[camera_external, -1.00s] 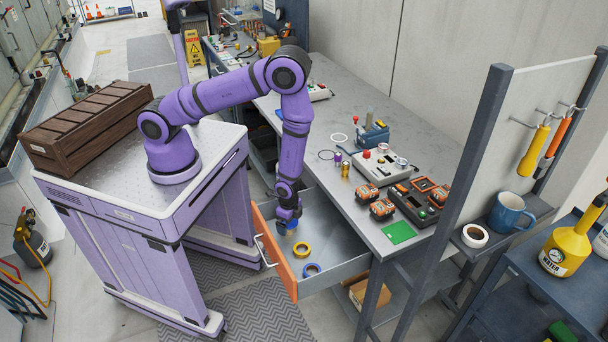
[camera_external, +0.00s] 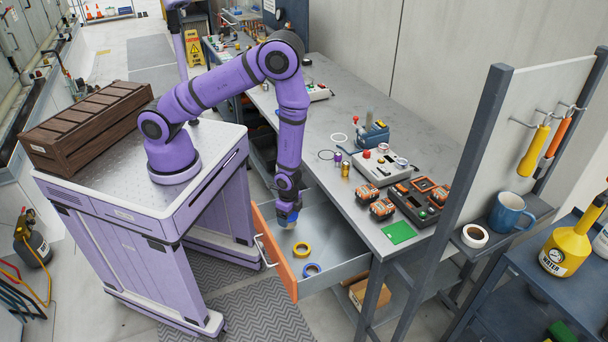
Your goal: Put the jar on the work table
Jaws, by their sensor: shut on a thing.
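My gripper (camera_external: 287,207) is over the open drawer (camera_external: 340,266), near its orange front. It points down and is shut on the jar (camera_external: 287,220), a small item with a pale, bluish body showing just below the fingers. My fingers hide most of the jar. The work table (camera_external: 370,135) is a long grey metal bench to the right of my arm, higher than the drawer. Its near middle and back have bare surface.
A yellow tape roll (camera_external: 302,249) and a blue tape roll (camera_external: 312,269) lie in the drawer. On the table are a control box (camera_external: 379,165), orange-black battery packs (camera_external: 382,209) and a green card (camera_external: 398,233). A pegboard panel (camera_external: 500,140) stands at the right.

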